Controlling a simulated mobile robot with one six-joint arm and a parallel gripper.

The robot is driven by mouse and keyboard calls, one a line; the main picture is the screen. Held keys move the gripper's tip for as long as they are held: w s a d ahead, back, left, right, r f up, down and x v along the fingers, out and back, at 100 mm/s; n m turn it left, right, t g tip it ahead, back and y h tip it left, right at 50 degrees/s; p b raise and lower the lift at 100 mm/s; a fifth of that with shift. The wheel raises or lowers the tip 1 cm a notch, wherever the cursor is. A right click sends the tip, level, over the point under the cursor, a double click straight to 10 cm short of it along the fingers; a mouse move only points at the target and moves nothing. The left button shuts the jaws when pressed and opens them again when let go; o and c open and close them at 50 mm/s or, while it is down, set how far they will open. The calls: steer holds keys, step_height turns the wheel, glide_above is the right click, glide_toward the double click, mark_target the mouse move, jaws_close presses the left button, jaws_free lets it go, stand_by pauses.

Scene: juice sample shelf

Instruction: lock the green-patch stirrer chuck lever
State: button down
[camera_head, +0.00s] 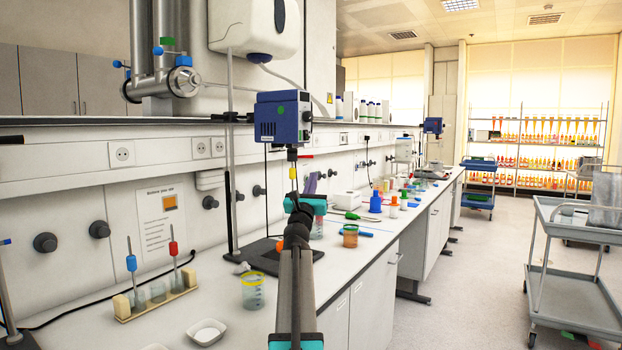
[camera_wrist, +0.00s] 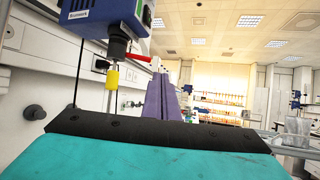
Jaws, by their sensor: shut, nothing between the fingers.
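The stirrer (camera_head: 283,118) is a blue motor box on a stand rod, with a green patch (camera_head: 280,110) on its side. In the wrist view the stirrer (camera_wrist: 95,18) fills the upper left, with its black chuck (camera_wrist: 117,48) below. A red lever (camera_wrist: 140,60) sticks out to the right of the chuck; it shows as a thin red strip (camera_head: 305,156) in the head view. A yellow piece (camera_wrist: 112,78) sits on the shaft under the chuck. My gripper (camera_head: 312,180) has purple fingers, shut and empty. The fingertips (camera_wrist: 160,82) appear right of and below the lever, apart from it.
A yellow-rimmed beaker (camera_head: 253,291), a rack with two droppers (camera_head: 155,300) and a white dish (camera_head: 206,332) stand on the near bench. Jars and bottles (camera_head: 376,200) crowd the bench beyond my arm. A second blue stirrer (camera_head: 433,125) is farther back. A grey cart (camera_head: 575,290) stands right.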

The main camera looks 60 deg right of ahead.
steer(key=s+a+f, duration=0.2)
steer(key=a, duration=0.1)
steer(key=shift+b, duration=0.35)
steer(key=shift+s, duration=0.1)
stand_by(0.5)
